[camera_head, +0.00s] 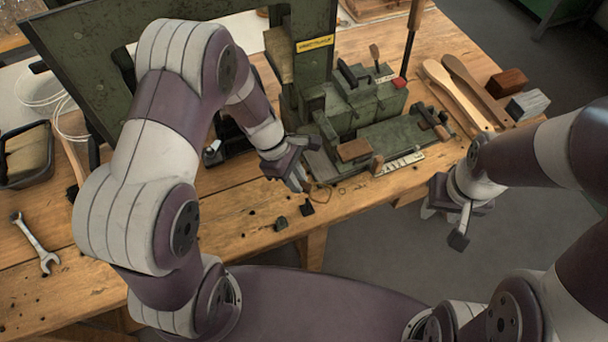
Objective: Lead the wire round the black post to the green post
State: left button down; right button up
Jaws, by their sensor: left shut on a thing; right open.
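My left gripper (300,181) is over the front edge of the workbench, just in front of the green machine. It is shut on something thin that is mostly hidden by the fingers. A thin tan loop (321,194), which looks like the wire, shows beside its fingertips. My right gripper (444,226) is open and empty, off the bench's front edge at the right. I cannot clearly make out the black post or the green post; they are too small or hidden behind my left arm and gripper.
The green machine (357,105) stands behind my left gripper. An upright dark lever (409,52) rises at its back. A wrench (36,243) and a black tray (8,178) are at the left.

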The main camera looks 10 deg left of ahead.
pick_arm(q)
jog(key=s+a+r+p, duration=0.1)
jog(key=s+a+r, duration=0.1)
jog(key=a, duration=0.3)
jog(key=shift+s+a+r+p, duration=0.15)
jog(key=shift+s+r+p, duration=0.15)
jog(key=shift+s, duration=0.6)
jog(key=shift+a, duration=0.1)
